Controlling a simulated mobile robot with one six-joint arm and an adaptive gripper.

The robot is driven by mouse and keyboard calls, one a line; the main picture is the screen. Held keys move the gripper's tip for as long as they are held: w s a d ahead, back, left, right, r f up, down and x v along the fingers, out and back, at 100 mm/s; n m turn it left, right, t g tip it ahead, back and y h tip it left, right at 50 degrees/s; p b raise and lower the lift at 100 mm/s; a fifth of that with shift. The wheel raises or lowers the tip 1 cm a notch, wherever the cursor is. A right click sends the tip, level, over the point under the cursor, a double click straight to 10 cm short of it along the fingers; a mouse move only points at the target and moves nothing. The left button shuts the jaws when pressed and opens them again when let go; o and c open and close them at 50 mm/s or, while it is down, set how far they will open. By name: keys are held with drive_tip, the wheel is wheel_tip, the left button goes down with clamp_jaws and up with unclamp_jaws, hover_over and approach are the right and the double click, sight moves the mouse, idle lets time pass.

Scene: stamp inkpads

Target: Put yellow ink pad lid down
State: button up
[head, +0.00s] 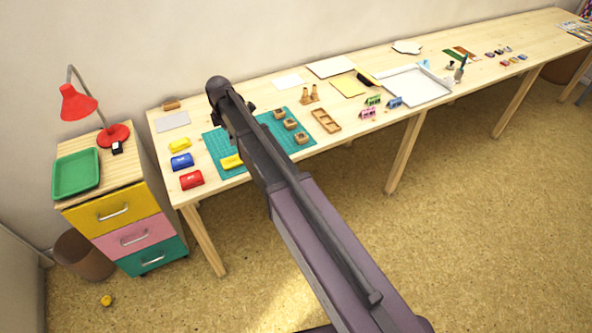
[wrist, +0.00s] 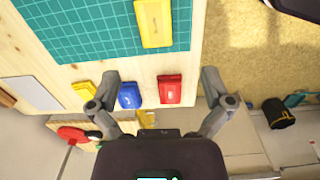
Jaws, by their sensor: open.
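A yellow rectangular piece (wrist: 154,23) lies on the green cutting mat (wrist: 80,30) near the mat's edge. A second yellow ink pad piece (head: 180,145) lies on the bare wood at the table's left end, in line with a blue ink pad (head: 182,161) and a red ink pad (head: 191,180). In the wrist view, my gripper (wrist: 160,78) is open and empty above the table, its fingers spread across the blue and red pads.
Wooden stamps (head: 290,124) stand on the mat, with a wooden tray (head: 326,120) to the right. A drawer cabinet (head: 122,215) with a green tray (head: 76,172) and red lamp (head: 78,103) stands left of the table. Bare wood surrounds the row of pads.

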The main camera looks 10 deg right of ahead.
drive_tip(key=s+d+m, duration=2)
drive_tip(key=s+d, duration=0.2)
drive_tip(key=s, duration=0.3)
drive_tip(key=shift+s+m, duration=0.2)
drive_tip(key=shift+m, duration=0.1)
drive_tip(key=shift+r, duration=0.1)
drive_tip(key=shift+r+p, duration=0.6)
drive_tip(key=shift+p, duration=0.15)
drive_tip(key=shift+d, duration=0.1)
